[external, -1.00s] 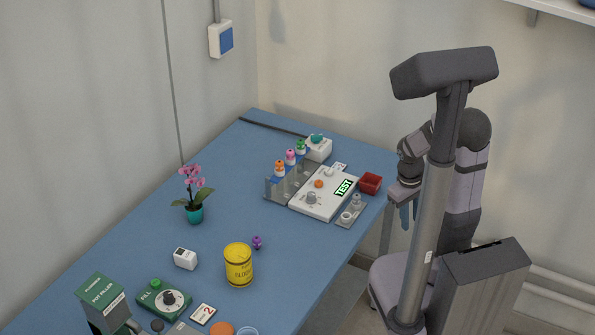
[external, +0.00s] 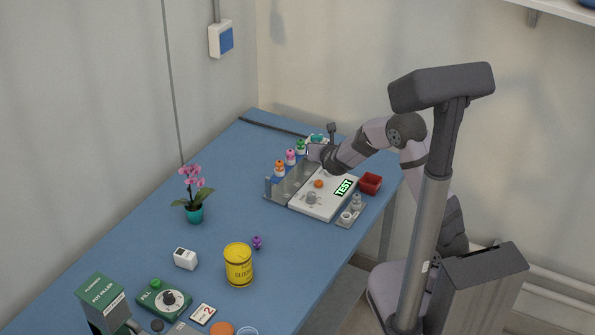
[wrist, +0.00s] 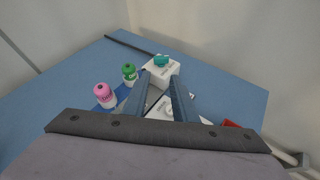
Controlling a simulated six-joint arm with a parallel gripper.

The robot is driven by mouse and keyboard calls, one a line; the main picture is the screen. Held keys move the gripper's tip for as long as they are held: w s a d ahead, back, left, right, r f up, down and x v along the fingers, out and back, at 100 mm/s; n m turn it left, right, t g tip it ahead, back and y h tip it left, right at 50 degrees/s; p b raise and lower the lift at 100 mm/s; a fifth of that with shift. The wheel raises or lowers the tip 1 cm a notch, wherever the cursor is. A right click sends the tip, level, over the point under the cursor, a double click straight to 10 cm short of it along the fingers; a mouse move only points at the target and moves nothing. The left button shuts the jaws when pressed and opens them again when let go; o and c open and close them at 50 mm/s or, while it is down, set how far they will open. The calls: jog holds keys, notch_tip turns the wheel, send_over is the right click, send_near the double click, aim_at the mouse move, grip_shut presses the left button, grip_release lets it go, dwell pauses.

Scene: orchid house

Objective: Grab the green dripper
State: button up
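The green dripper (external: 300,146) stands at the far end of the rack (external: 270,188), in a row with the pink dripper (external: 290,157) and the orange dripper (external: 280,169). In the wrist view the green dripper (wrist: 129,74) is left of my fingers, with the pink dripper (wrist: 104,95) nearer and further left. My gripper (wrist: 159,76) is open, its two blue-grey fingers apart with nothing seen between them. In the external view my gripper (external: 313,152) is just right of the green dripper and largely hidden by my wrist.
A white box with a teal knob (wrist: 162,68) stands beyond my fingertips. A white tester board (external: 322,206) lies beside the rack, with a red bin (external: 370,183) to its right. A yellow can (external: 239,266) and a potted orchid (external: 194,213) stand further along the blue table.

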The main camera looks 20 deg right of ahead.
aim_at(301, 141)
jog(key=shift+w+a+f+n+t+y+p, duration=0.1)
jog(key=shift+w+a+f+n+y+p, duration=0.35)
jog(key=shift+w+a, duration=0.55)
jog(key=shift+w+a+f+n+t+y+p, duration=0.1)
jog(key=shift+w+a+f+n+y+p, duration=0.15)
jog(key=shift+w+a+n+p, duration=0.65)
jog(key=shift+w+a+f+n+t+y+p, duration=0.1)
jog(key=shift+w+a+f+n+y+p, duration=0.2)
jog(key=shift+w+a, duration=0.7)
jog(key=shift+w+d+f, duration=0.2)
jog(key=shift+w+f, duration=0.05)
jog(key=shift+w, duration=0.3)
jog(key=shift+w+d+f, duration=0.15)
jog(key=shift+w+f, duration=0.05)
jog(key=shift+w, duration=0.3)
grip_shut()
